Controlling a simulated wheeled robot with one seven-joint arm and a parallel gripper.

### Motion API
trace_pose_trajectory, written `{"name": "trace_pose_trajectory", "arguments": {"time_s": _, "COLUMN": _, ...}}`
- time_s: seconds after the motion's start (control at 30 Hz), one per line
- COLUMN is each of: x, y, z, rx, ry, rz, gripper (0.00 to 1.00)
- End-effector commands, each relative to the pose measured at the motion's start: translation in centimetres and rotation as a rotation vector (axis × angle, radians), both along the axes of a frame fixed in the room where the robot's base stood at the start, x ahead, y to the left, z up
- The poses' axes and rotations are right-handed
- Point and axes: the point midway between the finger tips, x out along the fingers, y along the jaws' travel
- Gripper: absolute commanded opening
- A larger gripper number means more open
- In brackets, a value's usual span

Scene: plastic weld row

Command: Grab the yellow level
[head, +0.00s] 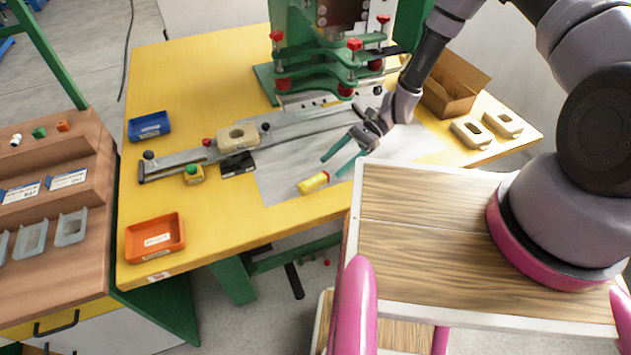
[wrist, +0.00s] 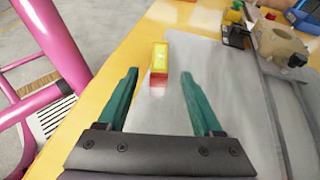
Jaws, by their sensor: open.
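The yellow level (head: 314,183) is a small yellow block with a reddish end. It lies on the grey sheet near the front edge of the yellow table. In the wrist view the level (wrist: 159,60) lies ahead of the fingertips, between the lines of the two fingers. My gripper (head: 336,161) has green fingers, spread open and empty, to the right of the level and pointing toward it. It also shows in the wrist view (wrist: 159,74). The level is apart from both fingers.
A metal rail with a beige part (head: 238,137) lies behind the level. A yellow box with a green button (head: 194,174) stands left. An orange tray (head: 154,238) and a blue tray (head: 149,126) sit further left. A green press (head: 318,60) stands behind. The sheet around the level is clear.

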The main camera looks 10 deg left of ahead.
Motion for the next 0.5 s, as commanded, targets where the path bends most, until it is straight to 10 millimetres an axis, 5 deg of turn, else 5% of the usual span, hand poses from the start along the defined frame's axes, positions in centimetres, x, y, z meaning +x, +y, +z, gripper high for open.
{"name": "trace_pose_trajectory", "arguments": {"time_s": 0.5, "x": -3.9, "y": 3.8, "z": -2.5, "rx": -0.001, "ry": 0.001, "rz": 0.002, "gripper": 0.68}}
